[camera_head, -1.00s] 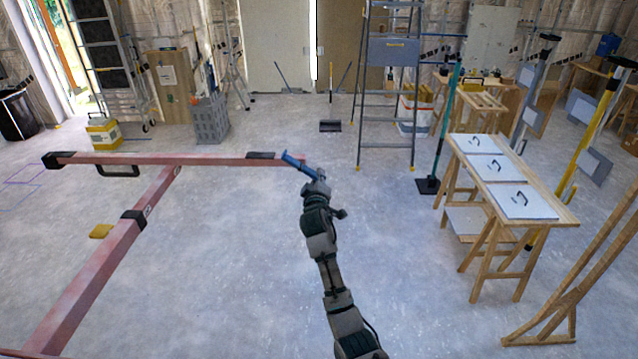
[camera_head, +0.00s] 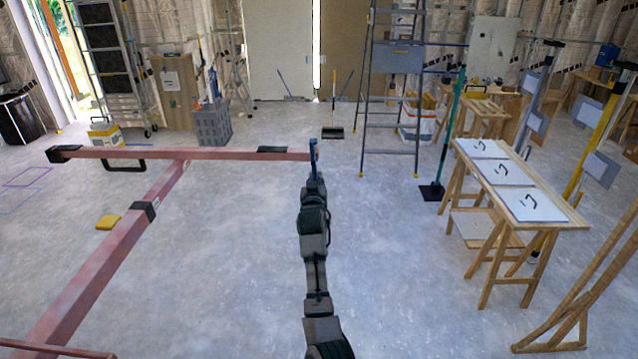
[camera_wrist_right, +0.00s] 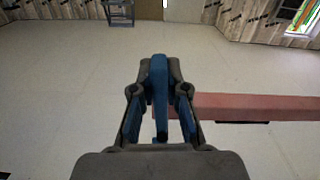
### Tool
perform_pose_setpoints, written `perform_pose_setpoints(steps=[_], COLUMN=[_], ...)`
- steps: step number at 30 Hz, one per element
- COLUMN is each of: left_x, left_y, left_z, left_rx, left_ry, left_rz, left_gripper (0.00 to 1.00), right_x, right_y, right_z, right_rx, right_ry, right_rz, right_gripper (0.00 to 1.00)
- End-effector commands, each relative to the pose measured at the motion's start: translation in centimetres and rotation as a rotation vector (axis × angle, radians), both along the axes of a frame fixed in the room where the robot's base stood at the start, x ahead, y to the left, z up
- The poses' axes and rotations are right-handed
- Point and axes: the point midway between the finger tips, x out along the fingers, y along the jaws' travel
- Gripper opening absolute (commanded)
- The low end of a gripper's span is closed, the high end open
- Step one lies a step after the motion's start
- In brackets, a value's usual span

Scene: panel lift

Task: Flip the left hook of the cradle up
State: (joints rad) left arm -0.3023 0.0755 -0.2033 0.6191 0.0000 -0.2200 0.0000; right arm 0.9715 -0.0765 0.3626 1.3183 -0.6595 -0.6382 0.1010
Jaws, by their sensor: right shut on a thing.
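The cradle is a red T-shaped frame (camera_head: 110,250) with a long crossbar (camera_head: 225,154) and black bands. A blue hook (camera_head: 313,148) sits at the right end of the crossbar and stands about upright. My right gripper (camera_head: 314,178) is at that bar end, shut on the blue hook. In the right wrist view the hook (camera_wrist_right: 160,95) is a blue bar between the two fingertips (camera_wrist_right: 160,72), and the red crossbar (camera_wrist_right: 250,106) runs off to the right. The hook's joint with the bar is partly hidden by the gripper. My left gripper is not in view.
A wooden trestle table (camera_head: 575,222) with white panels stands on the right. A yellow block (camera_head: 108,222) lies near the frame's long beam. The floor around my right arm is clear.

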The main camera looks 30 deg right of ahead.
Motion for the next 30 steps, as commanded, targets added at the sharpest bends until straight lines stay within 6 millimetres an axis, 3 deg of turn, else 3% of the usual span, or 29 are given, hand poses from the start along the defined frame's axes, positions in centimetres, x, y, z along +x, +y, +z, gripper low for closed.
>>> perform_pose_setpoints(steps=[6, 23, 24, 27, 30], left_x=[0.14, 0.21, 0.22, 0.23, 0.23], left_y=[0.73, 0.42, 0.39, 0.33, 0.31], left_z=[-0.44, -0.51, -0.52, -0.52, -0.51], left_rx=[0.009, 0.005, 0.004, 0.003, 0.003], left_ry=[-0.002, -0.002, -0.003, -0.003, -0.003], left_rz=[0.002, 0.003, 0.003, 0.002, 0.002], left_gripper=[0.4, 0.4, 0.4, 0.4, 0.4], right_x=[0.15, 0.14, 0.14, 0.13, 0.13], right_y=[0.21, 0.17, 0.17, 0.16, 0.15], right_z=[-0.29, -0.12, -0.12, -0.1, -0.08], right_rx=[0.069, 0.099, 0.099, 0.097, 0.097], right_ry=[-0.036, -0.057, -0.057, -0.057, -0.057], right_rz=[0.002, 0.002, 0.002, 0.001, 0.001], right_gripper=[0.0, 0.0, 0.16, 0.4, 0.4])
